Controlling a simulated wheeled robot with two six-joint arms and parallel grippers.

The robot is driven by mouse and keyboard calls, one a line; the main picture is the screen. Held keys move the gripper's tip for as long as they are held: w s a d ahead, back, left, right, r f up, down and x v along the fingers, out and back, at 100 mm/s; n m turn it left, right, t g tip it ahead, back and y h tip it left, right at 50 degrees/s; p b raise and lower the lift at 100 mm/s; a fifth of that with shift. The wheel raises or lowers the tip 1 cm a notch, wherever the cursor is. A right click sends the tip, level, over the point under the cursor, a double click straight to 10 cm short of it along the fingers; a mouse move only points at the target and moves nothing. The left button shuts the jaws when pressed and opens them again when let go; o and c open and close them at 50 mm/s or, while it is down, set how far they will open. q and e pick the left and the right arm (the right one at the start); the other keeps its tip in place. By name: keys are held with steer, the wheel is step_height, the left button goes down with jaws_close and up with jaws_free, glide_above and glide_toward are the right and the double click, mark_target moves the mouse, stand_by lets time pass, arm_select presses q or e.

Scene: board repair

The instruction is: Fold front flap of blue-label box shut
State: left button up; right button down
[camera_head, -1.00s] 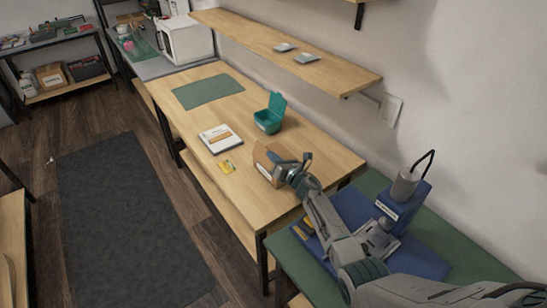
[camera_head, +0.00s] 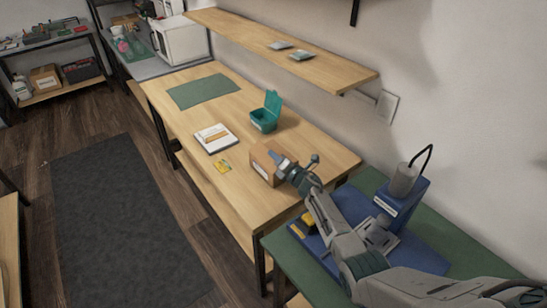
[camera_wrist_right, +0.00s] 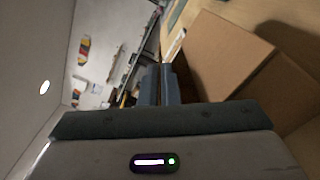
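The small brown cardboard box (camera_head: 262,166) stands on the wooden bench, with a pale label on its front side. The label's colour cannot be read. My right gripper (camera_head: 280,161) is at the box's right upper edge, its fingers close together. In the right wrist view the gripper fingers (camera_wrist_right: 160,84) are almost side by side with nothing seen between them. The box's cardboard faces (camera_wrist_right: 222,55) fill the right of that view, beside the fingers. Whether the fingers touch the box is unclear. The front flap cannot be told apart from the box. My left gripper is out of view.
A blue device (camera_head: 403,200) stands on the green table (camera_head: 285,265) at right. A shelf (camera_head: 290,55) overhangs the back.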

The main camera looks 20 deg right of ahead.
steer(key=shift+d+f+m, duration=0.1)
steer(key=shift+f+m, duration=0.05)
steer(key=shift+m, duration=0.25)
steer(key=c, duration=2.1)
jaws_free()
steer(key=o, duration=0.5)
steer(key=shift+c, duration=0.2)
